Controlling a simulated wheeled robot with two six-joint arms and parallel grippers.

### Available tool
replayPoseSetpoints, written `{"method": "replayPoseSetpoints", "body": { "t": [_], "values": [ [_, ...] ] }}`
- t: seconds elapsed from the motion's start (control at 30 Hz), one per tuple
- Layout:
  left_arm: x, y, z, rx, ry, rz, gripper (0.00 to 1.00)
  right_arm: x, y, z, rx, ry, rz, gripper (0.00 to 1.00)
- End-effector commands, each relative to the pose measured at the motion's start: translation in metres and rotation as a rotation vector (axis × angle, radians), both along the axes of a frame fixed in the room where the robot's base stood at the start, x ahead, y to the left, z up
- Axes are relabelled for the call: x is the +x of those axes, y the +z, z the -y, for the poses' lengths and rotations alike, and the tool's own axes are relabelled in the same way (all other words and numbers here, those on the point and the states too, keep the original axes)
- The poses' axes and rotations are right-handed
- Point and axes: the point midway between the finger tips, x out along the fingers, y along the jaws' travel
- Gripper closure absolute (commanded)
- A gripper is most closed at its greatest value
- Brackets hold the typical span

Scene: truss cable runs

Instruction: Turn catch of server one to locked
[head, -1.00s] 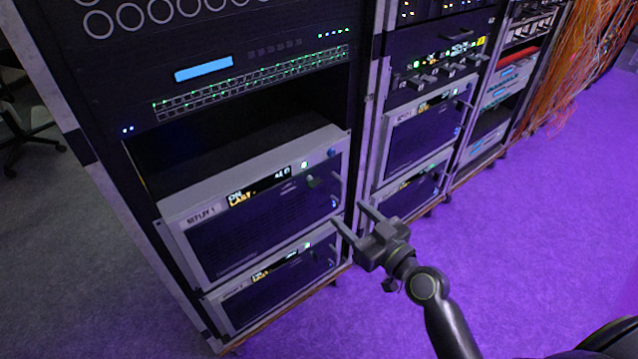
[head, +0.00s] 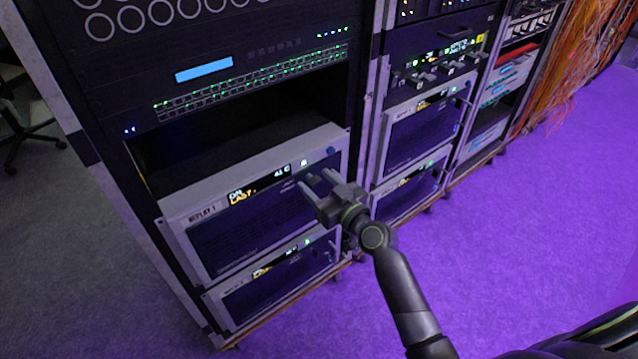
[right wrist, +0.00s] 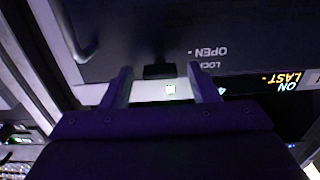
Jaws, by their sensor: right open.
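Server one is the silver-edged unit labelled REPLAY 1 (head: 240,230), in the left rack. Its front carries a lit display (head: 258,183). My right gripper (head: 315,180) is open in front of the upper right of its face, and it hides the catch in the head view. In the right wrist view, turned upside down, a small dark block that looks like the catch (right wrist: 159,71) lies between the open fingertips (right wrist: 160,78). OPEN and LOCK lettering (right wrist: 209,51) shows beside it. Which mark the catch points to is unclear. My left gripper is out of view.
A second, similar unit (head: 270,285) sits directly below. An empty dark bay is above server one, with a switch panel (head: 250,80) over it. A neighbouring rack (head: 420,130) stands to the right. The purple-lit floor (head: 520,230) is clear.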

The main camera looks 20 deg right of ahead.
Motion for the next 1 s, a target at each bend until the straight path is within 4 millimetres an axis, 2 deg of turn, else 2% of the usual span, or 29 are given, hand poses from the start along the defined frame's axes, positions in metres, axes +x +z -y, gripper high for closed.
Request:
{"method": "replayPoseSetpoints", "body": {
  "t": [0.03,0.37,0.67,1.0],
  "values": [
    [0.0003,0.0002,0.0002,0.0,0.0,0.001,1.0,-0.0001,0.0001,0.0,0.0,0.0,0.0,0.45],
    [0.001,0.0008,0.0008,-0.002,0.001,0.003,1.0,-0.0003,0.0002,0.0002,0.0,0.0,0.0,0.89],
    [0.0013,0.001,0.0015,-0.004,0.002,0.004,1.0,-0.0003,0.0002,0.0004,0.03,0.0,-0.01,0.9],
    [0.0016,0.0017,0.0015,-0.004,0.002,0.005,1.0,0.0002,0.0004,0.001,0.229,0.002,-0.081,0.9]
  ]
}}
